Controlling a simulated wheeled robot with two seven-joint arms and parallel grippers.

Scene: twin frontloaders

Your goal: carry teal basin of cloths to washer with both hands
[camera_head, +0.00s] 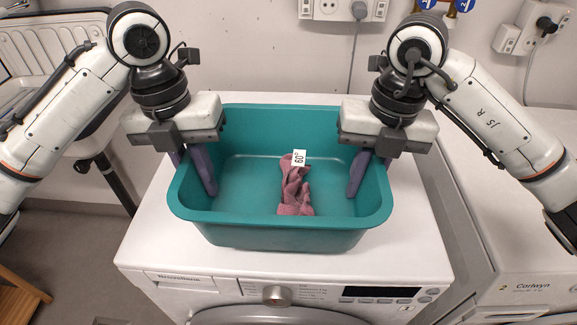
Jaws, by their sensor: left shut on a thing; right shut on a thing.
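The teal basin (285,238) is on or just above the white top of the front washer (160,236); I cannot tell if it touches. One crumpled pink cloth (294,188) lies in it, with a white tag (298,158) reading 60°. My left gripper (195,172) is shut on the basin's left wall, with one purple-grey finger showing inside. My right gripper (366,172) is shut on the right wall in the same way, one finger inside. The fingers outside the walls are mostly hidden. The basin looks level.
A second white machine (500,215) stands close on the right. A sink with a ribbed drainboard (40,50) is at the upper left. Sockets and a cable (355,50) are on the back wall. A wooden stool or rack (20,295) shows at the lower left.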

